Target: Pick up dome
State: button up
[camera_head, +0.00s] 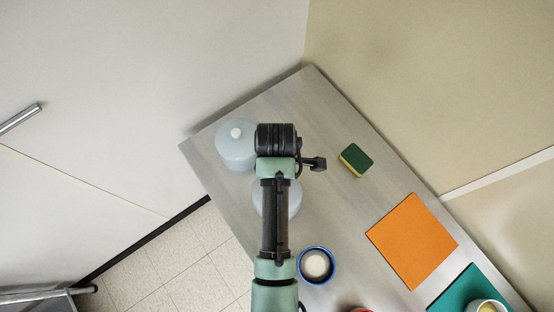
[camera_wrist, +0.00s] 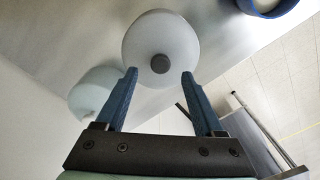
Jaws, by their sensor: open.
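Two domes stand on the metal counter (camera_head: 330,120). A pale grey dome (camera_head: 295,200) shows partly from under my arm in the head view. In the wrist view what looks like the same dome (camera_wrist: 150,32) has a dark round knob and sits just beyond the fingertips. My gripper (camera_wrist: 159,73) is open and empty, its two blue fingers spread to either side below the knob. I cannot tell whether they touch the dome. A pale blue dome (camera_head: 236,155) with a white knob stands to the left; it also shows in the wrist view (camera_wrist: 92,95). My arm hides the fingers in the head view.
A blue-rimmed bowl (camera_head: 301,275) stands near the grey dome. A green-and-yellow sponge (camera_head: 356,159), an orange mat (camera_head: 411,240) and a teal mat (camera_head: 455,288) with a bowl (camera_head: 472,308) lie to the right. Walls border the counter's back. Bare counter surrounds the sponge.

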jog(key=shift+s+d+f+p, duration=0.1)
jog(key=shift+f+p, duration=0.3)
jog(key=shift+f, duration=1.45)
jog(key=shift+c, duration=0.2)
grip_shut()
